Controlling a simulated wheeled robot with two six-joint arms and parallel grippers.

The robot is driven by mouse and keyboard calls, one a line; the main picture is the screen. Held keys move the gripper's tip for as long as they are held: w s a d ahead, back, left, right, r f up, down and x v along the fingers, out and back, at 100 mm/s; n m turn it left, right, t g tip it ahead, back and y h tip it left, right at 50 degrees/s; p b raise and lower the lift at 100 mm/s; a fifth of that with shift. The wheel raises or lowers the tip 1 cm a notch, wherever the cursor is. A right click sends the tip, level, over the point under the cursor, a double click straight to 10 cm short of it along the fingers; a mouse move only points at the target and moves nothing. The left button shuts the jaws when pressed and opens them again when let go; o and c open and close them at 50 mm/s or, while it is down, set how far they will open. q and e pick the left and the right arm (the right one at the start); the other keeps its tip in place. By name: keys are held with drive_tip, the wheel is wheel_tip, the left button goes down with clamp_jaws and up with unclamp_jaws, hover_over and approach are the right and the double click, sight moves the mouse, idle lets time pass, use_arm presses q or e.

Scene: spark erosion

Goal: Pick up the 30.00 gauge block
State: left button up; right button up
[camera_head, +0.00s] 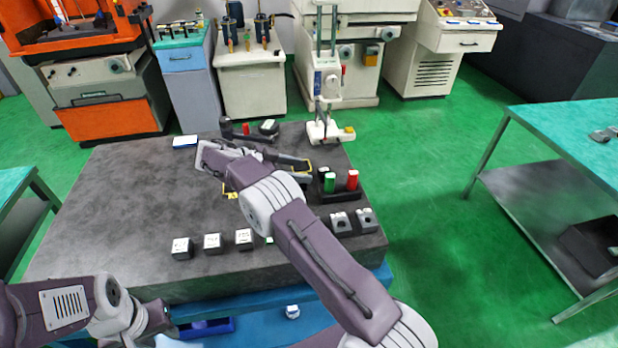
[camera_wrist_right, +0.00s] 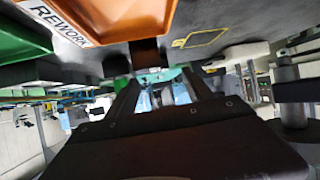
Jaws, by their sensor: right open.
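Three small dark blocks with white labelled tops stand in a row near the front of the dark surface plate (camera_head: 110,200) in the head view: a left one (camera_head: 181,248), a middle one (camera_head: 212,243) and a right one (camera_head: 244,238). Their print is too small to read, so I cannot tell which is 30.00.
Red and green pieces stand in a black holder (camera_head: 340,194) at right, with two grey blocks (camera_head: 354,222) in front. A white stand (camera_head: 328,100) is at the back right. The wrist view shows an orange tray (camera_wrist_right: 125,18) by a REWORK label. The plate's left is clear.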

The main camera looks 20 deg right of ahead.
sight(323, 172)
drive_tip(key=x, duration=0.3)
drive_tip(key=shift+s+d+r, duration=0.15)
drive_tip(key=shift+s+r, duration=0.05)
drive_tip(key=shift+r, duration=0.05)
drive_tip(key=shift+w+d+f+p, duration=0.15)
drive_tip(key=shift+d+f+p, duration=0.15)
drive_tip(key=shift+f, duration=0.05)
drive_tip(key=shift+d, duration=0.3)
drive_tip(key=p+x, duration=0.1)
drive_tip(key=x, duration=0.3)
drive_tip(key=shift+d, duration=0.2)
drive_tip(key=shift+d+f, duration=0.2)
drive_tip(key=shift+r, duration=0.1)
clamp_jaws()
